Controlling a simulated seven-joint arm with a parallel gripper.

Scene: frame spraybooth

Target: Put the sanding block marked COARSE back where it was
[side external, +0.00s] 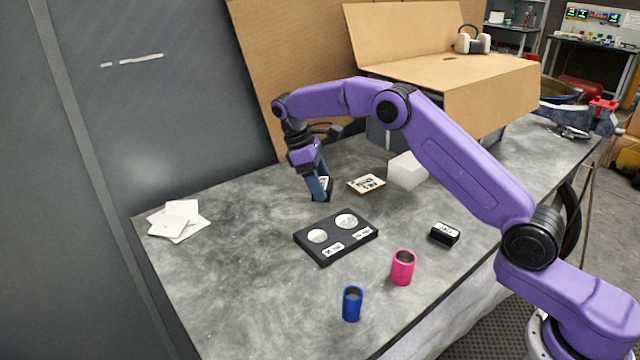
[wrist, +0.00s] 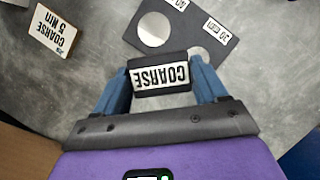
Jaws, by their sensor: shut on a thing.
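My gripper (side external: 320,194) is shut on a black sanding block with a white label reading COARSE. In the wrist view the block (wrist: 159,76) sits between the two blue fingers, its label upside down in that picture. In the side view the fingers mostly hide the block, low over the table behind the dark plate; I cannot tell whether it touches the table. A card (wrist: 53,30) reading COARSE 5 MIN lies nearby; in the side view the card (side external: 366,184) is right of my gripper. Another black block (side external: 445,234) with a white label, too small to read, sits at right.
A dark plate (side external: 309,250) with two light circles and white labels lies in front of my gripper. A pink cup (side external: 402,268) and a blue cup (side external: 352,304) stand nearer. White sheets (side external: 179,220) lie left; the table between is clear.

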